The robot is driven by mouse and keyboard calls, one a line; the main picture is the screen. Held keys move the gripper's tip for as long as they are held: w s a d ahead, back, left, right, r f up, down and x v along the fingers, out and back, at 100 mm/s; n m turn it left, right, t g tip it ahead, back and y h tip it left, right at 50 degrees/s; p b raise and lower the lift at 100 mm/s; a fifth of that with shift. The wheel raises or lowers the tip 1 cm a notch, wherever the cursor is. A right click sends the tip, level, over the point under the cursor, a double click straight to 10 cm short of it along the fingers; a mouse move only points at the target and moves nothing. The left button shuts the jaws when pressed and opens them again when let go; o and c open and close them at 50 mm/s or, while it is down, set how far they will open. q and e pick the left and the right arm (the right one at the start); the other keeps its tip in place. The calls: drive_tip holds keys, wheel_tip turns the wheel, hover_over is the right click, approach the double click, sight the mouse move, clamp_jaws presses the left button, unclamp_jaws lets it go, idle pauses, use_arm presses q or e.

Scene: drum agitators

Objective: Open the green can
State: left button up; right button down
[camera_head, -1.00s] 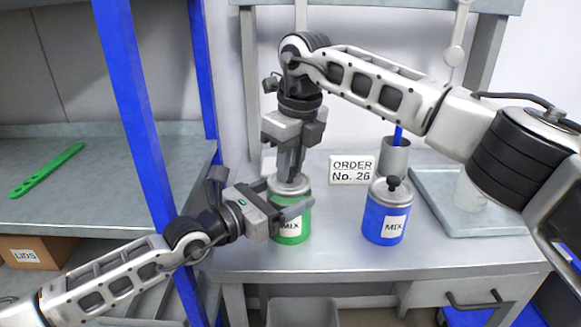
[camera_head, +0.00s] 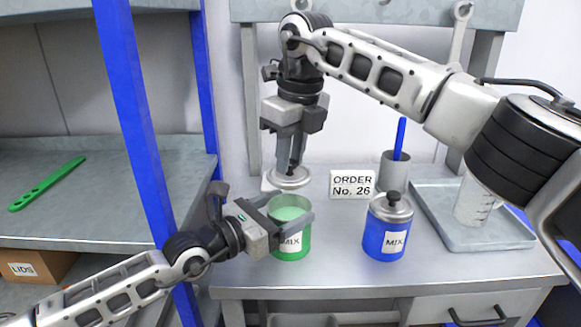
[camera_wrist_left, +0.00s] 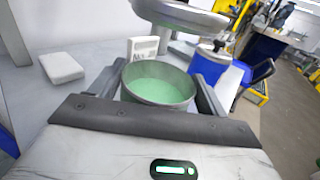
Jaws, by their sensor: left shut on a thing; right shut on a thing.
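The green can (camera_head: 290,243) with a MIX label stands upright on the bench, its top uncovered and light green contents showing. It also shows in the left wrist view (camera_wrist_left: 158,84). My left gripper (camera_head: 290,207) is shut around the can near its rim, one finger on each side. My right gripper (camera_head: 290,168) points down and is shut on the grey metal lid (camera_head: 289,180), by its knob, which the fingers mostly hide. The lid hangs just above and behind the can's opening, apart from it; it also shows in the left wrist view (camera_wrist_left: 180,14).
A blue can (camera_head: 385,232) with a black-knobbed lid stands right of the green one. Behind are an order sign (camera_head: 352,184) and a grey cup (camera_head: 393,172) with a blue stick. A green bar (camera_head: 47,184) lies on the left shelf.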

use_arm(q)
drive_tip(key=o, duration=1.4)
drive_tip(key=shift+o, duration=0.2)
